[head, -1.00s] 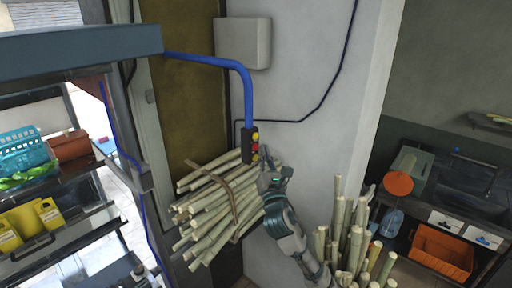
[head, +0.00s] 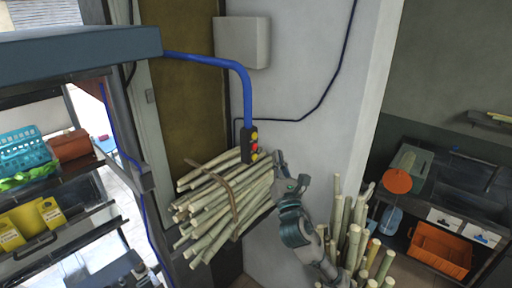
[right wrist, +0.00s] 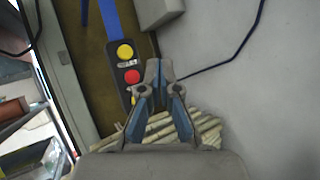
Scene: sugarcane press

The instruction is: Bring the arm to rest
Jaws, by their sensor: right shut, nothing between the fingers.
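My right gripper (head: 279,158) is raised in front of the white wall, just right of the hanging control box (head: 250,145). The box has yellow and red buttons and hangs from a blue pipe. In the right wrist view the gripper (right wrist: 160,64) points up towards the wall, its fingers shut and empty. My left gripper is not in view.
A strapped bundle of cane (head: 215,212) lies left of my right arm. Upright cane stalks (head: 352,240) stand close to its right. A machine frame (head: 80,48) with shelves fills the left side. An orange crate (head: 440,250) sits at the far right.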

